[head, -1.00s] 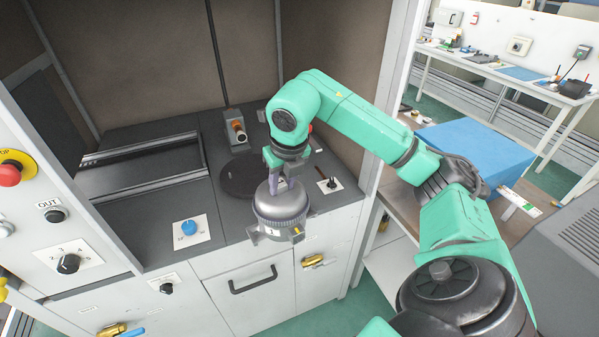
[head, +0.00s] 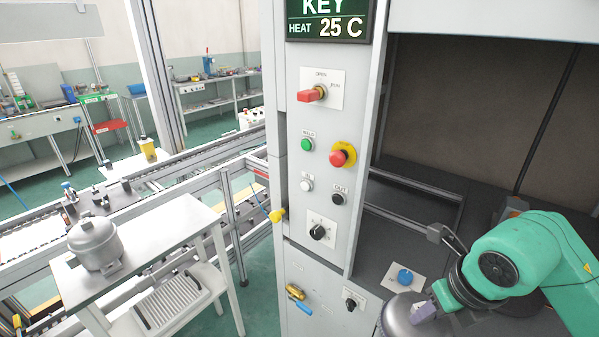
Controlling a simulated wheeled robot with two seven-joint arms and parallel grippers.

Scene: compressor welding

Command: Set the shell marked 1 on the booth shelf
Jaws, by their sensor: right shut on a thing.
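My right gripper (head: 436,304) is at the lower right in the head view, shut on a grey metal shell (head: 402,319). The shell is partly cut off by the bottom edge, and no number shows on it now. It hangs at the front of the booth's dark inner surface (head: 385,240), near a blue knob (head: 404,277); I cannot tell whether it touches anything below. Another grey compressor shell (head: 95,243) stands on a white table at the left, with no readable mark. My left gripper is not in view.
The booth's control panel (head: 318,160) stands between the white table (head: 165,228) and the booth opening. It carries a red key switch (head: 312,94), a red stop button (head: 340,155) and a black dial (head: 320,232). A conveyor (head: 190,158) runs behind the table.

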